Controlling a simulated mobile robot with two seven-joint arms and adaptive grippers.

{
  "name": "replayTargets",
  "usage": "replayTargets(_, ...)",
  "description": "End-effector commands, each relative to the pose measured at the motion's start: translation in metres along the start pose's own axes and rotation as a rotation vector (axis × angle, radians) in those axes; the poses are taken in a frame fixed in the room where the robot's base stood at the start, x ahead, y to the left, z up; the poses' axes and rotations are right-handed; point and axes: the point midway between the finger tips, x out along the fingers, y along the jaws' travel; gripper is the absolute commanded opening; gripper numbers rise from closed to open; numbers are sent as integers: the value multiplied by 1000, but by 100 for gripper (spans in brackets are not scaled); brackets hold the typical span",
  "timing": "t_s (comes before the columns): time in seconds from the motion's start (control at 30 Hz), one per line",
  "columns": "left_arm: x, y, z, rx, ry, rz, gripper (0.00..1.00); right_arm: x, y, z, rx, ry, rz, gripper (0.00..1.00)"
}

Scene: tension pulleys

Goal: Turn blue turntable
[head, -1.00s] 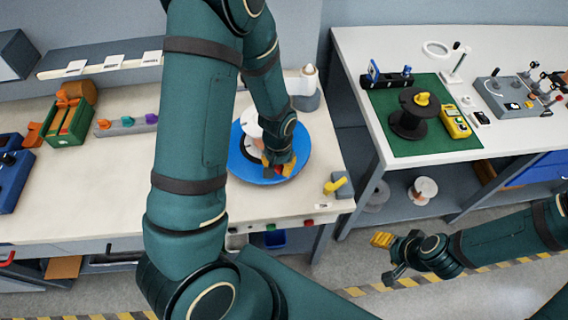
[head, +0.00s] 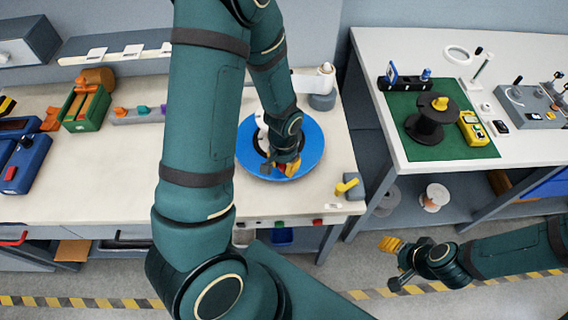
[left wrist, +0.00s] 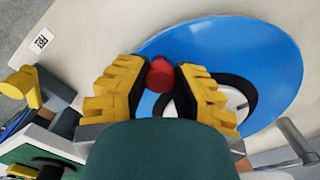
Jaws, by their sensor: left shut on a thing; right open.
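The blue turntable (head: 312,142) is a round blue disc on the left bench. It also shows in the left wrist view (left wrist: 258,50), with a black and white ring near its middle. My left gripper (head: 284,168) is over the front part of the disc. In the left wrist view, its yellow fingers (left wrist: 160,82) are shut on a small red knob (left wrist: 160,73) on the disc. My arm hides part of the disc in the head view. My right gripper (head: 396,262) is open and empty, in front of the gap between the benches.
A yellow lever (head: 346,186) on a grey block stands right of the turntable. A white and grey device (head: 324,88) stands behind it. A green tray (head: 86,106) is at the left. The right bench holds a black spool (head: 428,122) on a green mat (head: 470,151).

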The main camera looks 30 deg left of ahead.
Motion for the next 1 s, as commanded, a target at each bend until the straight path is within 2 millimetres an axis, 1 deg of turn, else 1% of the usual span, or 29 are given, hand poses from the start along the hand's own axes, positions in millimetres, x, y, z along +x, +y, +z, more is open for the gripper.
replayTargets(0.1, 2, 1, 3, 0, -8, 1, 0, 0, 0, 0, 0, 0, 0, 55)
replayTargets(0.13, 2, 1, 3, 0, -8, 1, 31, 0, 0, 0, 0, 0, 0, 55)
replayTargets(0.17, 2, 1, 3, 0, -8, 1, 41, 0, 0, 0, 0, 0, 0, 55)
replayTargets(0.2, 2, 1, 3, 0, -8, 1, 55, 0, 0, 0, 0, 0, 0, 55)
replayTargets(0.23, 2, 1, 2, 0, -7, 1, 61, 0, 0, 0, 0, 0, 0, 55)
replayTargets(0.53, 0, 0, 1, -1, -3, 0, 61, 0, 0, 0, 0, 0, 0, 55)
replayTargets(0.67, -7, 0, 0, -1, 0, 0, 61, 0, 0, 0, 0, 0, 0, 55)
replayTargets(0.77, -19, 0, -1, -1, 2, 0, 61, 0, 0, 0, 0, 0, 0, 55)
replayTargets(1.0, -63, 0, 0, 0, 4, 1, 61, 0, 0, 0, 0, 0, 0, 55)
